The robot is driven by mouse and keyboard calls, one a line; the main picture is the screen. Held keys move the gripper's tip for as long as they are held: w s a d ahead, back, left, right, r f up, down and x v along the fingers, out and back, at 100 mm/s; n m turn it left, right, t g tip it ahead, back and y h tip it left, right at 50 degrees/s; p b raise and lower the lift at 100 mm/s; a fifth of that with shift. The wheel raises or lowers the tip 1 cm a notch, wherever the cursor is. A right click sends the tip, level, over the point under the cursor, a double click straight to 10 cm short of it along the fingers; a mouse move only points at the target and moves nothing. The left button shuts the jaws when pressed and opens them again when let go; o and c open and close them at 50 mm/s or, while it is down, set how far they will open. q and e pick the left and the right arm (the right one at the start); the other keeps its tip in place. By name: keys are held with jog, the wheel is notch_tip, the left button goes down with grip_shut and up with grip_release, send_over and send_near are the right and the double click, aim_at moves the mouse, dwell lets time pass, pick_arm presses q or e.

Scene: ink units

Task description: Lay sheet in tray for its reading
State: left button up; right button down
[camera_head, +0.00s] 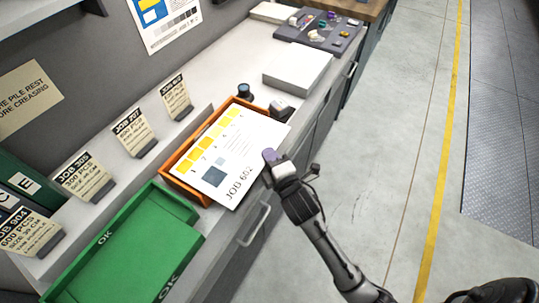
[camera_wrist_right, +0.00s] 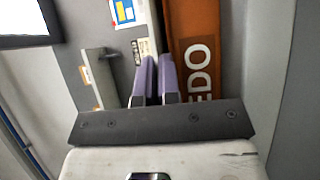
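The sheet (camera_head: 232,152) is white, printed with several yellow squares, a dark square and "JOB 602". It lies over the orange tray (camera_head: 187,194) in the head view and hides most of it; its right side reaches past the tray toward the counter's front. My right gripper (camera_head: 271,157), with purple fingertips, is at the sheet's right edge, shut on it. In the right wrist view the fingers (camera_wrist_right: 156,80) are close together with a thin pale edge between them, and the orange tray (camera_wrist_right: 192,25), lettered "EDO", is just beside. A green tray (camera_head: 125,245) marked "OK" is at lower left. My left gripper is not in view.
Several job cards (camera_head: 133,132) stand on a ledge behind the trays. A small dark round object (camera_head: 244,91) and a dark block (camera_head: 281,108) sit beyond the orange tray. Farther along are a white paper stack (camera_head: 298,68) and a grey board with small items (camera_head: 318,32).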

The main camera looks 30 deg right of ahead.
jog(key=shift+f, duration=0.6)
jog(key=c, duration=1.3)
grip_release()
jog(key=shift+o, duration=0.2)
jog(key=shift+s, duration=0.1)
